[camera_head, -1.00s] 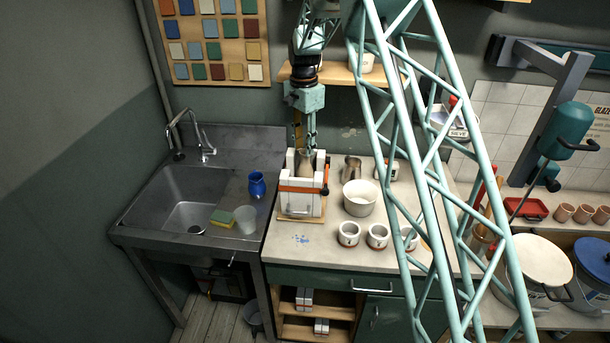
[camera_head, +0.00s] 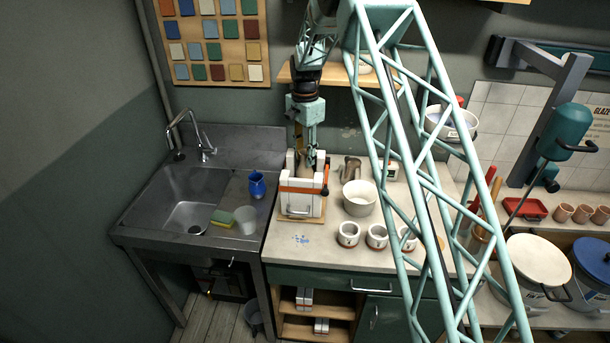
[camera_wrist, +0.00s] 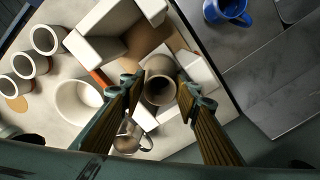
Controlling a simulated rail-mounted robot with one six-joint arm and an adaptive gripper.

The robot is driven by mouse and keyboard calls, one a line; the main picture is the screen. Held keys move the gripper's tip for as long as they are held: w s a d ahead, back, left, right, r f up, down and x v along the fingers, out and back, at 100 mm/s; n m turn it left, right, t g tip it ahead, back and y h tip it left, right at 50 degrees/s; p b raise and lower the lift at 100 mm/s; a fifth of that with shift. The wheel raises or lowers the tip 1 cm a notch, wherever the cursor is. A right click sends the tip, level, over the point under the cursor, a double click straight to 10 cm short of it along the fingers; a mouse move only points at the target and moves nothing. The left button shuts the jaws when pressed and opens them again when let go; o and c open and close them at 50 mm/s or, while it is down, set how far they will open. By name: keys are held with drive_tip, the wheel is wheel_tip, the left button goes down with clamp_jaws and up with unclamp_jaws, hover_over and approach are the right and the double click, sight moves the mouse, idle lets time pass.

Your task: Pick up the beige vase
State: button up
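The beige vase (camera_head: 304,161) stands upright in the white block mould, which is strapped with an orange band, on the counter. In the wrist view its round, dark mouth (camera_wrist: 160,90) faces the camera. My gripper (camera_head: 306,146) points down over the mould, its fingertips at the vase's upper part. In the wrist view my gripper (camera_wrist: 160,86) is open, one finger on each side of the vase, with a narrow gap visible on both sides. The vase's lower part is hidden by the mould.
White cups (camera_head: 348,234) stand in front. A blue jug (camera_head: 257,185) is by the sink (camera_head: 190,190) at left.

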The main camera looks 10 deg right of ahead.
drive_tip(key=shift+f, duration=0.4)
drive_tip(key=c, duration=0.6)
